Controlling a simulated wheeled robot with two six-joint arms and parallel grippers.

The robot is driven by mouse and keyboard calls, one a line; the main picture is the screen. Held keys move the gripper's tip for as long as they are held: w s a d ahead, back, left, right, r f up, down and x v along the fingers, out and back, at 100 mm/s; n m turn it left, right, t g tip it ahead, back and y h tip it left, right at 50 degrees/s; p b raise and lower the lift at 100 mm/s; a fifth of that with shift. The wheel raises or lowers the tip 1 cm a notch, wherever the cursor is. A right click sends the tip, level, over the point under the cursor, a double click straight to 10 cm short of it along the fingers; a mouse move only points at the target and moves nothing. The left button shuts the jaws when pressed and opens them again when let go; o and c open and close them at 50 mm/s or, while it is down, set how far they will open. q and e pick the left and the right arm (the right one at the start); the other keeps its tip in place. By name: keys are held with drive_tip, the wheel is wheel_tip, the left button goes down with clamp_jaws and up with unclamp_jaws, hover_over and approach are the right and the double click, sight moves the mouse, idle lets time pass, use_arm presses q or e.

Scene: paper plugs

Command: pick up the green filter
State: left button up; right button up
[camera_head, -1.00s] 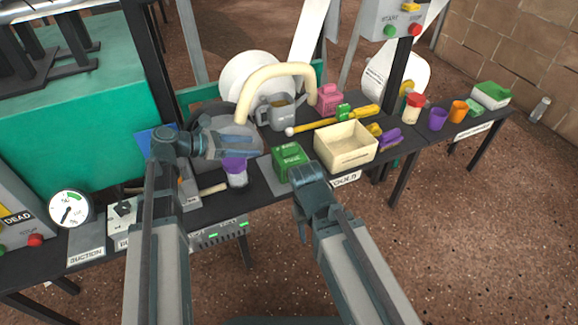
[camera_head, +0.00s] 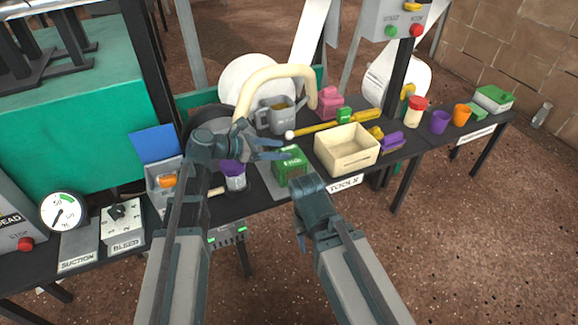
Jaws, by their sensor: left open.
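The green filter looks to be the green box with pale lettering (camera_head: 291,168), upright on the dark bench left of the cream tray. My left gripper (camera_head: 283,148) comes in from the left with its fingers spread and nothing between them. Its fingertips are at the top of the green box in the picture and hide part of its upper edge; I cannot tell whether they touch it. My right gripper (camera_head: 303,245) points down in front of the bench, just below the box in the picture. Its fingers are mostly hidden, so its opening is unclear.
A purple-lidded jar (camera_head: 236,181) stands left of the box, under my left gripper. The cream tray (camera_head: 345,160) is close on the right. Purple and orange cups stand far right.

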use_arm(q)
drive_tip(key=b+x, duration=0.1)
drive_tip(key=x, duration=0.3)
drive_tip(key=shift+s+r, duration=0.1)
clamp_jaws()
idle(1.2)
